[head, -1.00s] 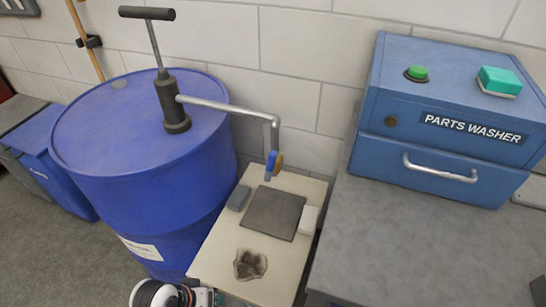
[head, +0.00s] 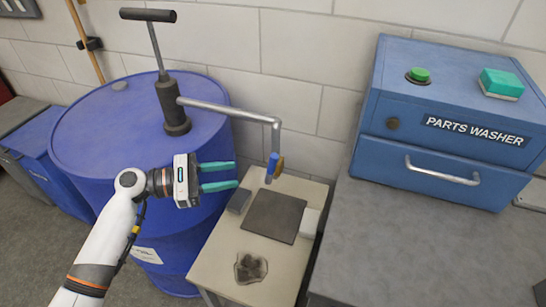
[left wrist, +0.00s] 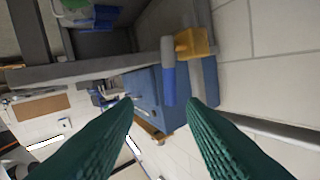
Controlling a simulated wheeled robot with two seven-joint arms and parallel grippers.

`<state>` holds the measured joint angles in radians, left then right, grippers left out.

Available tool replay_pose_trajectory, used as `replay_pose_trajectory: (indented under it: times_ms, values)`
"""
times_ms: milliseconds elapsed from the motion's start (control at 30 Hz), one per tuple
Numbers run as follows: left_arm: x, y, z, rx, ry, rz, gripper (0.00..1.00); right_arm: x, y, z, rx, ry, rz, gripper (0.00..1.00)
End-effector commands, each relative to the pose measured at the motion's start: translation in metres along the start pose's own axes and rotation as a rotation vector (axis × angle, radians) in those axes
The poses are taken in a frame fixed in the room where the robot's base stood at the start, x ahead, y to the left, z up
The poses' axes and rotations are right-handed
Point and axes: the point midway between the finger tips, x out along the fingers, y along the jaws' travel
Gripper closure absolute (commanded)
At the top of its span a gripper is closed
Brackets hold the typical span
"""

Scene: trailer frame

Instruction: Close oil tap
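The oil tap (head: 273,165) hangs at the end of the grey pipe (head: 232,110), which comes from the hand pump on the blue drum. It has a blue part and an orange-brown part. My left gripper (head: 237,174) is open and empty, with teal fingers pointing right toward the tap, a short gap away. In the left wrist view the tap's orange part (left wrist: 193,42) and a blue part (left wrist: 168,82) show ahead of the spread fingers (left wrist: 160,102). I cannot tell the tap's setting. My right gripper is out of view.
The blue drum (head: 90,175) stands behind my left arm. A blue parts washer (head: 440,120) stands right.

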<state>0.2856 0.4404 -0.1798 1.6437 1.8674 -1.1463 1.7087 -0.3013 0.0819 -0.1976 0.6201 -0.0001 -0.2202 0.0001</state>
Motion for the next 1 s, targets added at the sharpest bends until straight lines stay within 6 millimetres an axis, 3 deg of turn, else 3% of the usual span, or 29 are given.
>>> replay_pose_trajectory:
  times_ms: [100, 233, 700, 1000]
  values:
    - [-0.003, -0.014, -0.012, -0.081, 0.047, -0.016, 0.63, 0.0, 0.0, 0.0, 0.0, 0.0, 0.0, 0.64]
    - [0.007, -0.017, -0.016, -0.1, 0.061, -0.018, 0.63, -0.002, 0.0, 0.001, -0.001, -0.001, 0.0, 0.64]
    - [0.094, -0.017, -0.021, -0.096, 0.059, -0.016, 0.63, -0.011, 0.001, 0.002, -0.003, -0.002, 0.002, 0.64]
    - [0.115, -0.017, -0.02, -0.095, 0.057, -0.017, 0.63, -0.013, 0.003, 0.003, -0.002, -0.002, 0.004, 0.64]
